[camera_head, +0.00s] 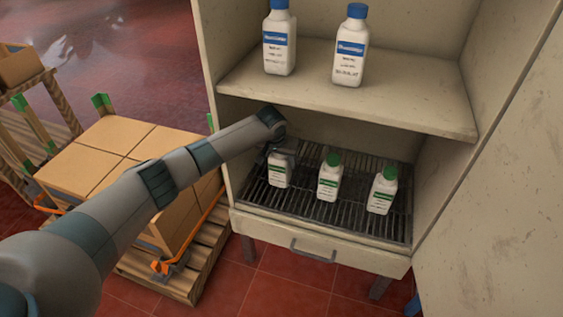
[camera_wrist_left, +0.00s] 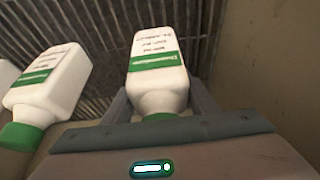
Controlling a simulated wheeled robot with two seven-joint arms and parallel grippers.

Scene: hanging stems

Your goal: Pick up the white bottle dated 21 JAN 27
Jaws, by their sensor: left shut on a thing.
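My left gripper (camera_head: 272,149) is shut on the leftmost white bottle (camera_head: 280,173) of the lower shelf, a bottle with a green label band. In the left wrist view this held bottle (camera_wrist_left: 158,62) sits between the two fingers of the gripper (camera_wrist_left: 160,95), gripped near its green-capped neck. Whether its base still touches the grate cannot be told. A middle white bottle (camera_head: 329,180) with a green cap stands to its right, and a right one (camera_head: 382,191) stands beyond. The printed dates are too small to read. My right gripper is not in view.
The black slatted grate (camera_head: 300,208) lines the lower shelf. The upper shelf (camera_head: 410,99) above my forearm holds two blue-capped white bottles, left (camera_head: 279,40) and right (camera_head: 349,48). A neighbouring green-capped bottle (camera_wrist_left: 48,84) is close by in the left wrist view. Boxes (camera_head: 108,152) stand on a pallet outside.

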